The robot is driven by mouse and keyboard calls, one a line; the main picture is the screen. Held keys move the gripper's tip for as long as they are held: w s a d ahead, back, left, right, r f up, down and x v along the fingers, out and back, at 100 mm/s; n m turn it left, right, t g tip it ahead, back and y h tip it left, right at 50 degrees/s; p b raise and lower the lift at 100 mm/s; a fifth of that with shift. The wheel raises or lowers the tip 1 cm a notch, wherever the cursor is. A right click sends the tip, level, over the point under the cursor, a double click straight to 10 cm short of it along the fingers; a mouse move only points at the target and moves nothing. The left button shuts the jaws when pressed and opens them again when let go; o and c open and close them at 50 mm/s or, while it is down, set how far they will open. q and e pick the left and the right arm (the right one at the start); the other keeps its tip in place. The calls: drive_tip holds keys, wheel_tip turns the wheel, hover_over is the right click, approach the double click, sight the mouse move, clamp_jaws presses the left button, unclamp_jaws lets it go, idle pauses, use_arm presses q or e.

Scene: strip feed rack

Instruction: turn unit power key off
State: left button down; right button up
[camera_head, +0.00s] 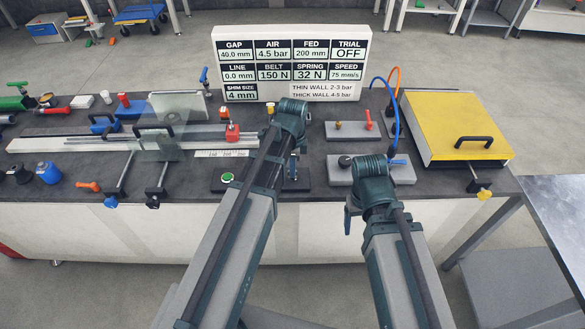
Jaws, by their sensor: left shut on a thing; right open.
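A dark control panel (225,187) with a round green button (227,178) lies at the front edge of the bench. My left gripper (293,170) points down over the right end of this panel. It is shut on a small part there, apparently the unit power key, which my wrist and fingers mostly hide. I cannot make out the key's angle. My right gripper (372,190) is open near the grey block (341,172) to the right; its fingers are largely hidden by its own wrist.
A white sign board (292,60) with readings, including TRIAL OFF, stands at the back. A yellow-topped box (455,125) is at the right. A plate with a red lever (369,118) and blue and orange hoses stand behind my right gripper. Rails and clamps fill the left.

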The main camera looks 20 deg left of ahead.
use_arm(q)
drive_tip(key=c, duration=1)
unclamp_jaws()
drive_tip(key=shift+o, duration=0.2)
wheel_tip(320, 180, up, 14)
drive_tip(key=p, duration=1.3)
drive_tip(key=shift+p, duration=0.4)
drive_tip(key=shift+s+f, duration=0.1)
drive_tip(key=shift+f, duration=0.05)
drive_tip(key=s+d+f+n+b, duration=0.2)
drive_tip(key=s+d+n, duration=0.3)
drive_tip(key=s, duration=0.2)
drive_tip(key=s+d+f+n+y+b, duration=0.1)
drive_tip(key=s+d+f+n+b, duration=0.1)
drive_tip(key=s+d+n, duration=0.3)
drive_tip(key=shift+s+d+f+n+b, duration=0.25)
drive_tip(key=shift+s+f+n+b, duration=0.25)
drive_tip(key=shift+s, duration=0.6)
